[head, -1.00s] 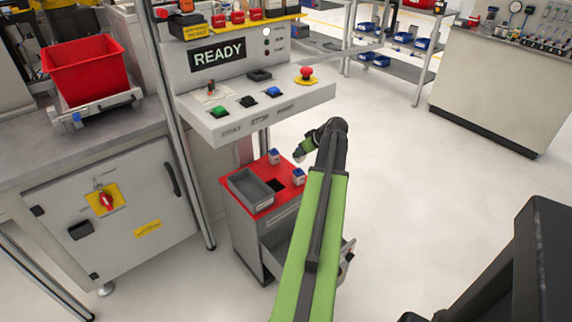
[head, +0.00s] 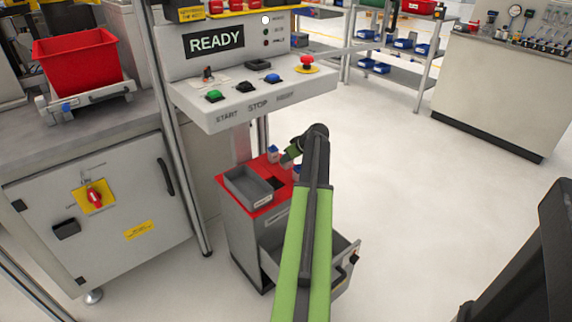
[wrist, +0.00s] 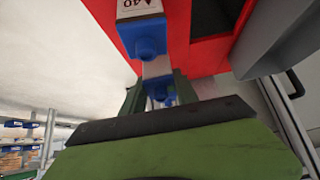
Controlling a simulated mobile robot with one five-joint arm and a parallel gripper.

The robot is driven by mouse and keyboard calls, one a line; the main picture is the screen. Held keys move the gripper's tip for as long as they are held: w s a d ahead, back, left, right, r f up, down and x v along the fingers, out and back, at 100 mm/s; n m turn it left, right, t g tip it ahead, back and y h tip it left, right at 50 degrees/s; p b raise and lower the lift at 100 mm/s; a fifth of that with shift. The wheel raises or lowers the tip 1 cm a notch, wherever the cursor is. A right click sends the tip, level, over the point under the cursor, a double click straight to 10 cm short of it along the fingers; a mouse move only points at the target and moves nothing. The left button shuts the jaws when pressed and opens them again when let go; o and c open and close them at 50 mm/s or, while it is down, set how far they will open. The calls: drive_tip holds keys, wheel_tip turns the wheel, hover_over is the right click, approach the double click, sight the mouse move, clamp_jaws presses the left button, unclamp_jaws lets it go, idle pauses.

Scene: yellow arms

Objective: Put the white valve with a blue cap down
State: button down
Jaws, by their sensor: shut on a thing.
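My gripper (wrist: 158,92) is shut on the white valve with a blue cap (wrist: 157,69); its white body shows between the green fingers in the wrist view. In the head view my gripper (head: 289,157) is over the right part of the red cabinet top (head: 262,206), and the held valve is too small there to make out well. A similar white and blue piece (wrist: 141,36) stands close beside it in the wrist view. I cannot tell whether the held valve touches the red top.
A grey tray (head: 246,190) and a dark square opening lie on the red top. Another blue-capped piece (head: 297,172) is partly hidden by my arm. The cabinet's drawer (head: 345,265) is open. The READY panel (head: 250,105) overhangs behind. The floor to the right is clear.

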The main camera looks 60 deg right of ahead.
drive_tip(key=shift+w+d+r+g+p, duration=0.2)
drive_tip(key=shift+w+g+p, duration=0.2)
drive_tip(key=shift+p, duration=0.75)
drive_tip(key=g+p, duration=0.1)
drive_tip(key=w+g+y+p, duration=0.1)
drive_tip(key=shift+w+d+p, duration=0.15)
drive_tip(key=shift+d+p, duration=0.1)
drive_tip(key=shift+p, duration=0.15)
drive_tip(key=shift+a+f+g+b, duration=0.2)
drive_tip(key=shift+f+g+b, duration=0.1)
drive_tip(key=shift+f+b, duration=0.8)
drive_tip(key=shift+f, duration=0.2)
drive_tip(key=c, duration=0.9)
unclamp_jaws()
drive_tip(key=shift+r, duration=0.1)
